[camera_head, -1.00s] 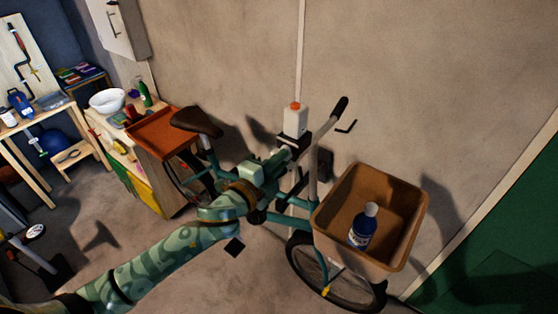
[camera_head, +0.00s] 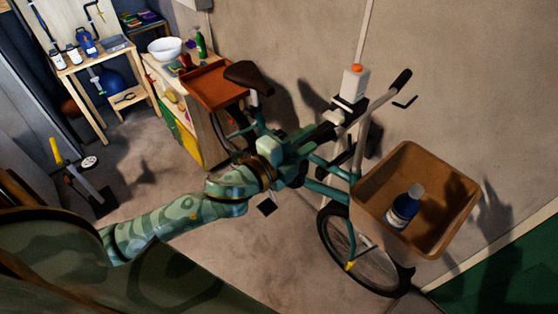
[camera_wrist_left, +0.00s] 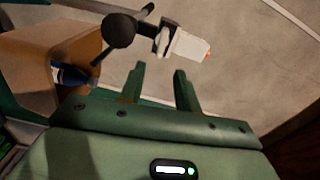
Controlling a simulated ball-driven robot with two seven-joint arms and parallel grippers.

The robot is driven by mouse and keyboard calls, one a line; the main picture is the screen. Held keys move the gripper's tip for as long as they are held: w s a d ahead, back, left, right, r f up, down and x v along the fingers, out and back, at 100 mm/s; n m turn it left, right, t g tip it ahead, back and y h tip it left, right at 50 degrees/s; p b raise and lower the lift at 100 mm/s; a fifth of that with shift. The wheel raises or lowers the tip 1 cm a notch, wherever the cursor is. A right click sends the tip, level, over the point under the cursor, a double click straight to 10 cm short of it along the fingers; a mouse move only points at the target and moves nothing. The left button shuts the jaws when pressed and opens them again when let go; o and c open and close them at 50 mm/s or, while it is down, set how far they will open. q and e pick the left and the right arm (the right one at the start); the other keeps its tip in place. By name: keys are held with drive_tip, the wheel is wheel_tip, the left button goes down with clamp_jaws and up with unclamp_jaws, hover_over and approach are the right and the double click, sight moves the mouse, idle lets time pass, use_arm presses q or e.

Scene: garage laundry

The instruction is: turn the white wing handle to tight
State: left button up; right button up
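My left gripper (camera_head: 312,138) reaches in beside the upright bicycle, at the dark clamp under a white block with an orange top (camera_head: 354,82). In the left wrist view its two fingers (camera_wrist_left: 160,70) are apart with nothing between them. Just beyond the tips are a black round knob (camera_wrist_left: 118,30), a dark bracket and the white block (camera_wrist_left: 188,45) with its orange end. A small white piece (camera_wrist_left: 162,42) beside the bracket may be the wing handle; I cannot be sure. In the head view I cannot make the handle out. My right gripper is not in view.
A brown basket (camera_head: 455,225) with a blue bottle (camera_head: 404,208) sits at the bicycle's front, close to the arm's right. The saddle (camera_head: 248,76) and an orange tray (camera_head: 213,84) are behind the arm. The wall is close behind the bicycle.

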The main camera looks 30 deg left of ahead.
use_arm(q)
drive_tip(key=b+v, duration=0.2)
drive_tip(key=v, duration=0.6)
drive_tip(key=shift+s, duration=0.25)
drive_tip(key=shift+a, duration=0.1)
